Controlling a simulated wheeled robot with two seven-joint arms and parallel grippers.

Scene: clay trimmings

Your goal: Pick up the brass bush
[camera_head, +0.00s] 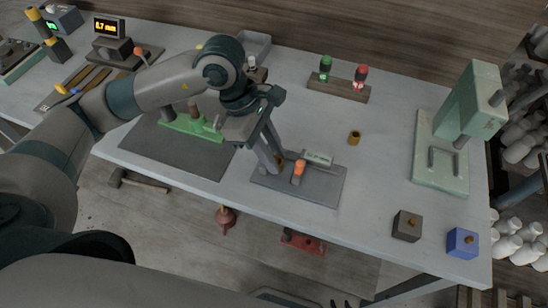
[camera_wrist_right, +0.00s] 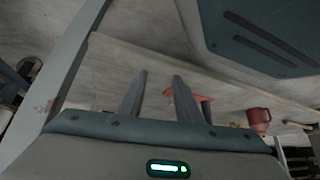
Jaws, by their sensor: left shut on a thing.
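A small brass bush (camera_head: 354,138) stands on the grey table, right of the middle, with clear table around it. My left gripper (camera_head: 278,168) points down over a dark grey plate (camera_head: 325,190) near the table's front edge. It is shut on a small brownish, brass-coloured piece (camera_head: 281,159), mostly hidden by the fingers; I cannot tell exactly what it is. The loose bush is apart from this gripper, to its right. My right gripper (camera_wrist_right: 160,82) is open and empty in the right wrist view; it does not show in the head view.
An orange-topped post (camera_head: 299,168) and a small label (camera_head: 318,158) stand close beside the left fingers. A green press (camera_head: 440,140) stands at right. A wooden rack (camera_head: 338,90) holds red and green bottles. Grey (camera_head: 407,226) and blue (camera_head: 462,243) blocks sit front right.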

